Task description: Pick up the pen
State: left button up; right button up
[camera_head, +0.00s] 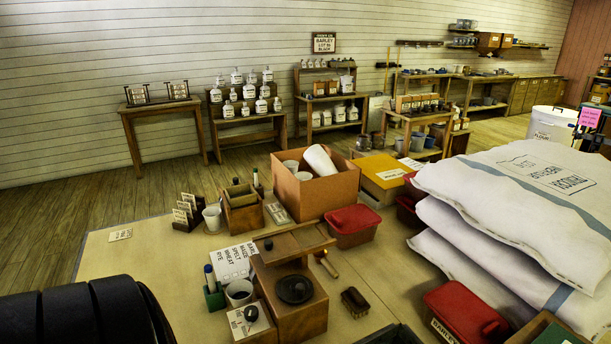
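A pen-like stick (210,278) with a white body and a dark blue top stands upright in a small green block (214,298) on the near part of the table. It is small in the picture, so I cannot be sure it is the pen. Neither gripper shows in the head view. A black ribbed part, which looks like my own arm, fills the lower left corner, left of the green block.
The table (150,258) is bare left of the green block. A wooden mill (301,308), a printed card (232,262) and a box with a knob (251,321) crowd it. Behind are a cardboard box (330,194) and a red-lidded tub (352,220); large sacks (520,205) are stacked right.

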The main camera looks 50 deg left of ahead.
aim_at(209, 273)
jog(key=i+z, duration=0.15)
jog(key=z, duration=0.25)
jog(key=i+z, duration=0.1)
jog(key=z, duration=0.3)
jog(key=i+j+z, duration=0.1)
jog(key=z, duration=7.15)
